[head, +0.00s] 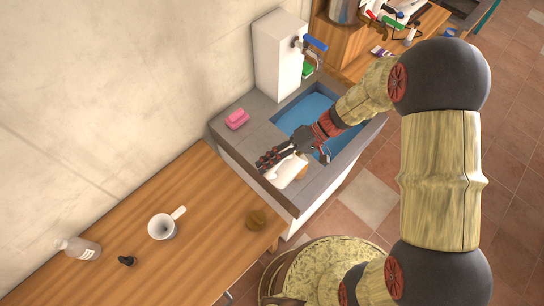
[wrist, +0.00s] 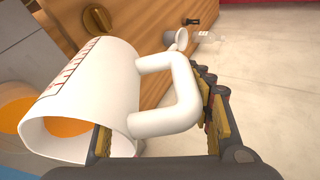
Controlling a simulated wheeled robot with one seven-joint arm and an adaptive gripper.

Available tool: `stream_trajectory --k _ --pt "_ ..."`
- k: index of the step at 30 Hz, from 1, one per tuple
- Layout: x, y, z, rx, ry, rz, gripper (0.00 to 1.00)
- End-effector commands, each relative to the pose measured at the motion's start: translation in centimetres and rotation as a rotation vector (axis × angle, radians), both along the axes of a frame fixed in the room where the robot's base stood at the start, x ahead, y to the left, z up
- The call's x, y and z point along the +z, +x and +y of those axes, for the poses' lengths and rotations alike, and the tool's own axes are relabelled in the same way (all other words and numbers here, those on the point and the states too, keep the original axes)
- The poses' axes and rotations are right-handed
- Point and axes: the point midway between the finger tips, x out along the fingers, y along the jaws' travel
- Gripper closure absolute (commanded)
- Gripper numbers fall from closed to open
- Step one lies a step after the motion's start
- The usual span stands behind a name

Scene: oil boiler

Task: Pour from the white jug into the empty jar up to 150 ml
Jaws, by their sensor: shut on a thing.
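A white jug (wrist: 88,88) with red scale marks is in my gripper (wrist: 160,140), which is shut on its handle. The jug's mouth faces the lower left of the wrist view, and orange shows inside it. In the head view, the jug (head: 287,172) and my gripper (head: 272,158) are over the sink counter's near end; the jug looks tilted. An orange round thing (wrist: 14,103) sits behind the jug, partly hidden; I cannot tell what it is. A clear bottle with a white label (head: 82,249) stands on the wooden table. I cannot pick out the empty jar for certain.
The wooden table (head: 130,200) holds a white handled cup (head: 163,226), a small dark item (head: 127,261) and a round brown thing (head: 256,219), with bare wood between them. A pink sponge (head: 236,119) lies on the counter beside the blue basin (head: 306,108). A white tap box (head: 280,55) stands behind.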

Motion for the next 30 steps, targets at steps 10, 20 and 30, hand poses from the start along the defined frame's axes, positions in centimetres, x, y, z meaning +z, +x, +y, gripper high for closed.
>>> stream_trajectory --k 10,20,30 --pt "0.3 -0.5 0.5 0.002 -0.134 -0.144 0.99" --pt "-0.6 -0.2 0.5 -0.001 -0.132 -0.149 0.99" --pt "0.9 -0.7 0.3 0.029 -0.166 -0.187 0.99"
